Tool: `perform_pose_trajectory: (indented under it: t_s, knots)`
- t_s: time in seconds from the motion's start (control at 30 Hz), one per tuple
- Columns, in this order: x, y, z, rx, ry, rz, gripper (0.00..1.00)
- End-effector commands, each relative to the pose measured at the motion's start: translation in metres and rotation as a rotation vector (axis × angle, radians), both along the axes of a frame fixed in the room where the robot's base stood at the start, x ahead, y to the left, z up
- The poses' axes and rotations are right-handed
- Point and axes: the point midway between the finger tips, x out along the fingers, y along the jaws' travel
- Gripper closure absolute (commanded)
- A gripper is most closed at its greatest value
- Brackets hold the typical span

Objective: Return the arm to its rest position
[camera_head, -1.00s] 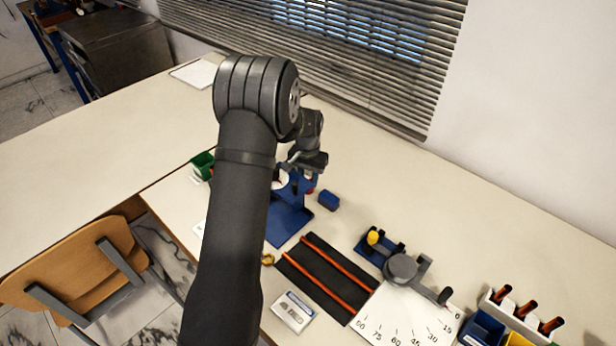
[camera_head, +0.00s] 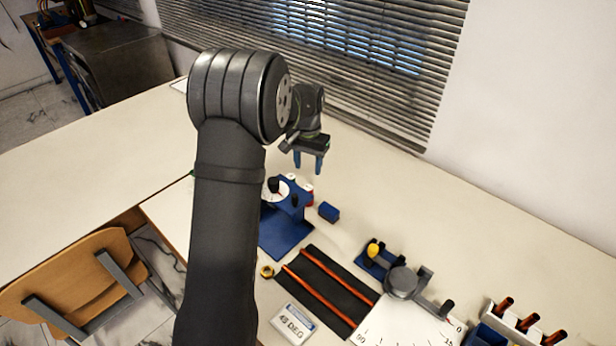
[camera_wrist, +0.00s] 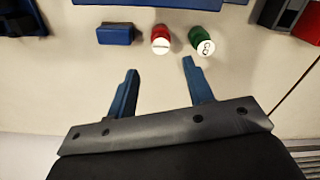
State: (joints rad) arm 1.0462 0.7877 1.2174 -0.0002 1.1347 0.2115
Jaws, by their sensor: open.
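My gripper (camera_head: 308,162) is raised above the back part of the bench in the head view, behind the blue gauge stand. Its two blue fingers point down, spread apart, with nothing between them. In the wrist view my gripper (camera_wrist: 157,82) is also open and empty over bare bench top. My dark arm link covers part of the bench and the gauge stand's left side in the head view.
The blue gauge stand (camera_head: 288,225), a small blue block (camera_head: 329,212) and a black mat (camera_head: 335,300) with orange rods stand on the bench. The wrist view shows a red cap (camera_wrist: 160,38) and a green cap (camera_wrist: 201,40). Window blinds (camera_head: 330,60) rise behind.

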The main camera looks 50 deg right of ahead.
Motion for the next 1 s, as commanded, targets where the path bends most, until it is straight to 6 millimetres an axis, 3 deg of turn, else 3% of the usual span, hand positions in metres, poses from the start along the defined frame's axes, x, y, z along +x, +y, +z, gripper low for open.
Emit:
perform_pose_trajectory:
  t_s: [0.2, 0.57, 0.77, 1.0]
  knots:
    - [0.0, 0.0, 0.016, 0.0, 0.0, 0.0, 0.53]
    - [0.0, 0.0, 0.015, 0.001, 0.0, 0.0, 0.53]
    - [0.0, 0.001, -0.005, 0.004, 0.002, 0.0, 0.53]
    - [0.0, 0.001, -0.052, 0.005, 0.003, 0.0, 0.53]
